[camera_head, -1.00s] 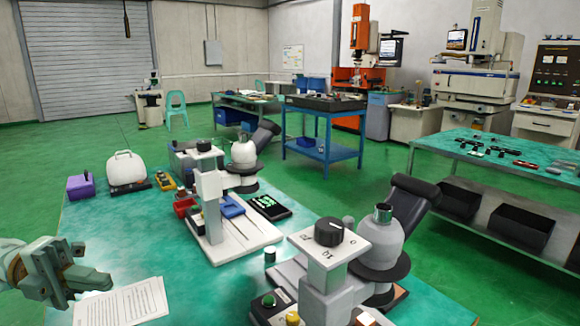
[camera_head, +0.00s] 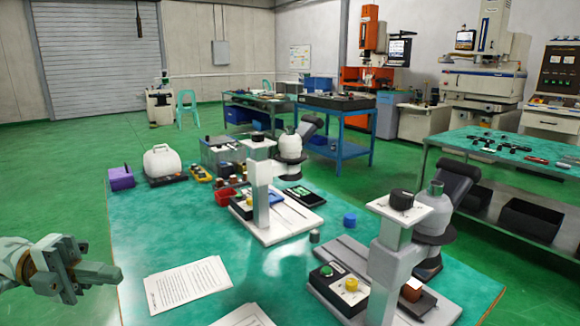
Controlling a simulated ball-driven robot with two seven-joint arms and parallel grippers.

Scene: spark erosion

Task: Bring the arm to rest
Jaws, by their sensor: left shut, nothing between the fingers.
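My left gripper (camera_head: 98,276) is in the lower left of the head view, at the left edge of the green-topped bench (camera_head: 130,240). It is shut and empty, with its fingers pointing right. It is apart from the printed sheet (camera_head: 188,287) that lies on the bench to its right. My right gripper is not in view.
A grey-white bench machine with a black knob (camera_head: 401,199) stands at the right front, and a similar one (camera_head: 262,190) stands behind it. A purple box (camera_head: 121,179) and a white rounded case (camera_head: 164,161) sit at the back left. Green floor is free on the left.

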